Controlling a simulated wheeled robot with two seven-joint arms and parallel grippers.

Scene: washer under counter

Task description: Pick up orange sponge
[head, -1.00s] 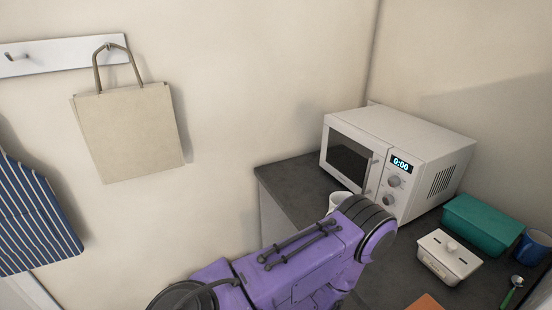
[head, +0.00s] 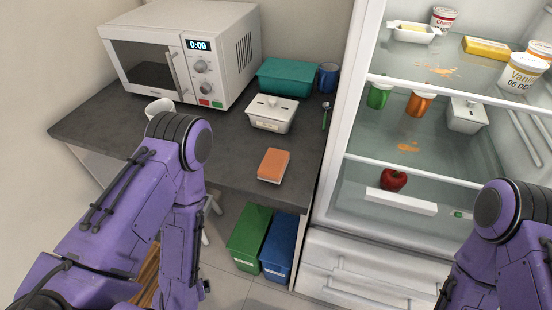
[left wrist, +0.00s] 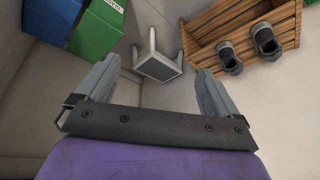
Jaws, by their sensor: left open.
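The orange sponge (head: 273,164) lies on the dark grey counter (head: 225,150) near its front edge, in the middle of the head view. My left arm hangs at the left of the head view, in front of the counter, with its gripper low and hardly visible there. In the left wrist view my left gripper (left wrist: 153,98) is open and empty, its two fingers wide apart, pointing at the floor area. The sponge does not show in that view. My right arm is at the lower right of the head view, and its gripper is out of the picture.
A microwave (head: 188,55), a white mug (head: 160,107), a white lidded box (head: 272,113), a teal box (head: 291,77) and a blue mug (head: 328,77) stand on the counter. Green (head: 250,232) and blue (head: 280,246) bins sit below. An open fridge (head: 335,130) is at right.

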